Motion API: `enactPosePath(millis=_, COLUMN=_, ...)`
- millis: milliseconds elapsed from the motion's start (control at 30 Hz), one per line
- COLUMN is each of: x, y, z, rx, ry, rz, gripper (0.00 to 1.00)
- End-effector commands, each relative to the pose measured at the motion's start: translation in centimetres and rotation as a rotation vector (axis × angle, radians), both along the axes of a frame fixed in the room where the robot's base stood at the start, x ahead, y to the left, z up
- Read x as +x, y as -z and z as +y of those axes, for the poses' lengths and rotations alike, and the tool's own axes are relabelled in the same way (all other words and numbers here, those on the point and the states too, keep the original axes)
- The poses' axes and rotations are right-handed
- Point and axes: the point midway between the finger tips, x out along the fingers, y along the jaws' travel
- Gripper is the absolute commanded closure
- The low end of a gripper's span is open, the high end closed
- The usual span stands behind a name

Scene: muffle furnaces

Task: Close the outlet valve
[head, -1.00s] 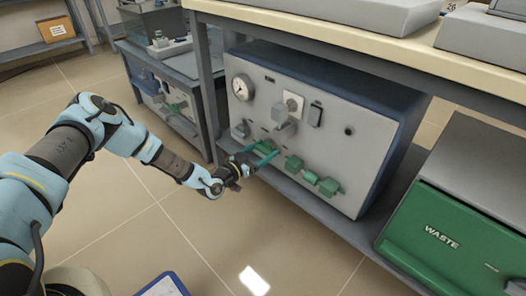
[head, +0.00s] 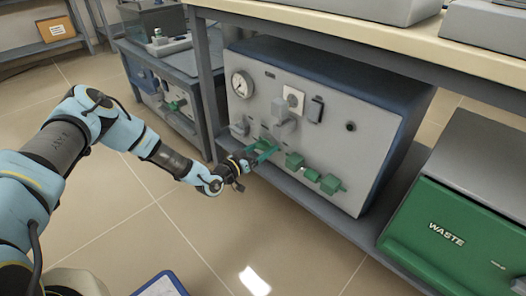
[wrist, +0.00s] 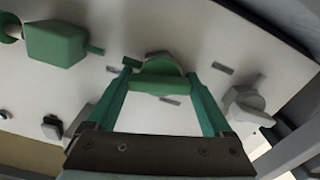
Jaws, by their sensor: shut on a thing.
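My gripper (head: 266,150) reaches the lower left of the grey front panel (head: 345,165) of a blue-cased unit under the bench. Its teal fingers are shut on the green valve knob (wrist: 158,85), one finger on each end of its bar-shaped handle. In the head view the fingers largely cover this knob. To its right on the panel are other green fittings: a block (head: 294,161) and a larger one (head: 330,184). No readable label tells which valve is the outlet. In the wrist view a green block (wrist: 55,44) is at upper left and a grey knob (wrist: 246,105) at right.
A round gauge (head: 242,84) and a grey handle (head: 283,112) are higher on the panel. A green waste bin (head: 440,235) stands at right. The bench top (head: 340,35) overhangs the unit. The floor in front is mostly clear.

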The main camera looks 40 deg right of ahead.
Motion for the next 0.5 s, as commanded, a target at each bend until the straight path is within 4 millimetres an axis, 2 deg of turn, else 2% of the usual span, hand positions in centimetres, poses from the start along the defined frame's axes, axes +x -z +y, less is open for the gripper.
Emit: enactPosePath(millis=500, x=0.05, y=0.39, z=0.09, rx=-0.002, ry=-0.002, rz=0.491, gripper=0.71)
